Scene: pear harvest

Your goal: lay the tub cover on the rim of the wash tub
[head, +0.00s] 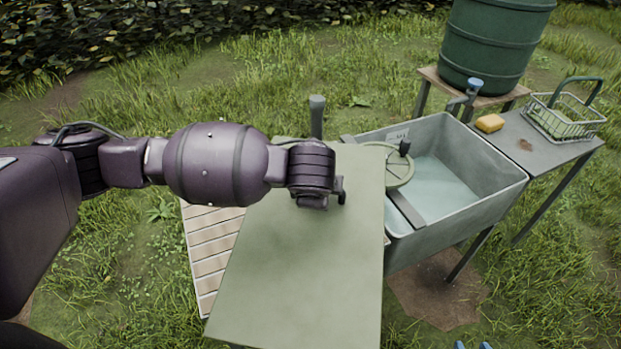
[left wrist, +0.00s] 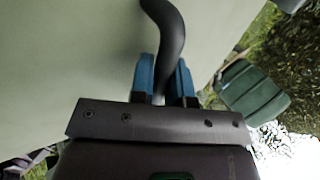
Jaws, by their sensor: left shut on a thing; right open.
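The tub cover (head: 300,265) is a large flat pale green panel in the middle of the head view. My left gripper (left wrist: 165,78) is shut on its dark curved handle (left wrist: 168,35), with a blue finger on each side; in the head view my wrist hides the fingers. The grey wash tub (head: 465,203) with pale water stands on legs to the right. The cover overlaps the tub's left end in the picture and hides it; I cannot tell whether they touch. Only the blue fingertips of my right gripper (head: 472,346) show at the bottom edge; it is open.
A round green slatted piece (head: 399,172) and a grey crossbar (head: 408,208) sit at the tub's left part. Slatted boards (head: 208,252) lie left, partly hidden.

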